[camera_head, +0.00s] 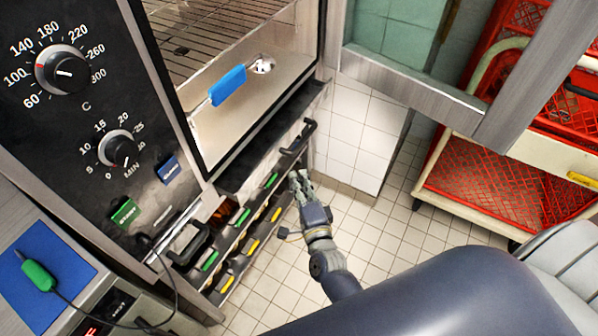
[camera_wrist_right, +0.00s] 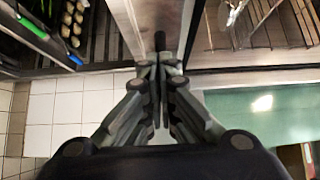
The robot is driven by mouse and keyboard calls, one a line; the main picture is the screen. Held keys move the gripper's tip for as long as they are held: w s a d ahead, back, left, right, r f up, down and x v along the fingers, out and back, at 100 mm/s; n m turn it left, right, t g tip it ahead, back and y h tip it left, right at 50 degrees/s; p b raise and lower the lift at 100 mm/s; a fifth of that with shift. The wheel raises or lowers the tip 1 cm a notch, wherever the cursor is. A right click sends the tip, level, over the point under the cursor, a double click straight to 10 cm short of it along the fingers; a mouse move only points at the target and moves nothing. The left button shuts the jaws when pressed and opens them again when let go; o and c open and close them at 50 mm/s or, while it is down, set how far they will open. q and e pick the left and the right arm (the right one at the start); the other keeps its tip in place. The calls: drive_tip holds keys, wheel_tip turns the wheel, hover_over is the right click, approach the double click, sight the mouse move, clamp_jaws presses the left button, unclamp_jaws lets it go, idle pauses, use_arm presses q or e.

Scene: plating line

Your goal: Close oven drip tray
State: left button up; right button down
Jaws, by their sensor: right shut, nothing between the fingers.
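The oven drip tray (camera_head: 268,142) appears as a dark, shallow piece along the oven's lower front edge, below the cooking chamber. It seems to stand out from the oven front; how far is hard to tell. A black handle (camera_head: 298,138) sits near its right end. My right gripper (camera_head: 298,180) is shut and empty, just below and in front of that handle; I cannot tell whether it touches anything. In the right wrist view its closed fingers (camera_wrist_right: 158,66) point at a metal edge. My left gripper is not in view.
The oven door (camera_head: 420,98) hangs open at the upper right. Below the oven is a rack (camera_head: 250,230) with green and yellow markers and another black handle (camera_head: 188,243). A cart with red crates (camera_head: 500,185) stands at the right. Tiled floor (camera_head: 375,235) between is clear.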

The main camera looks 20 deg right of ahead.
drive_tip(key=shift+s+a+b, duration=0.5)
drive_tip(key=shift+s+a, duration=0.25)
drive_tip(key=shift+s, duration=2.85)
drive_tip(key=s+a+f+n+g+y, duration=0.1)
drive_tip(key=s+f+n+g, duration=0.25)
drive_tip(key=f, duration=0.55)
drive_tip(key=s+a+f+n+g+y, duration=0.2)
drive_tip(key=s+f+n, duration=0.25)
drive_tip(key=f, duration=0.55)
drive_tip(key=s+a+f+n+g+y, duration=0.1)
drive_tip(key=s+f+n+g, duration=0.25)
drive_tip(key=f, duration=0.55)
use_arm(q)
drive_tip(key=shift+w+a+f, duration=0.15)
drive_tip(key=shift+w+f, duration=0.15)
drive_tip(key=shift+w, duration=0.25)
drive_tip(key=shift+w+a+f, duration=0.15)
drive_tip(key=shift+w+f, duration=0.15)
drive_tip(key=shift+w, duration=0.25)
use_arm(e)
drive_tip(key=s+d+f+n+g+h, duration=0.1)
drive_tip(key=s+d+f+n+g, duration=0.3)
drive_tip(key=s+f, duration=0.4)
drive_tip(key=s+d+f+n+g, duration=0.3)
drive_tip(key=s+d+f+n, duration=0.2)
drive_tip(key=s, duration=1.1)
wheel_tip(320, 180, down, 3)
drive_tip(key=shift+d+r+n+g+h, duration=0.1)
drive_tip(key=shift+d+n+g+h, duration=0.25)
drive_tip(key=shift+n, duration=0.4)
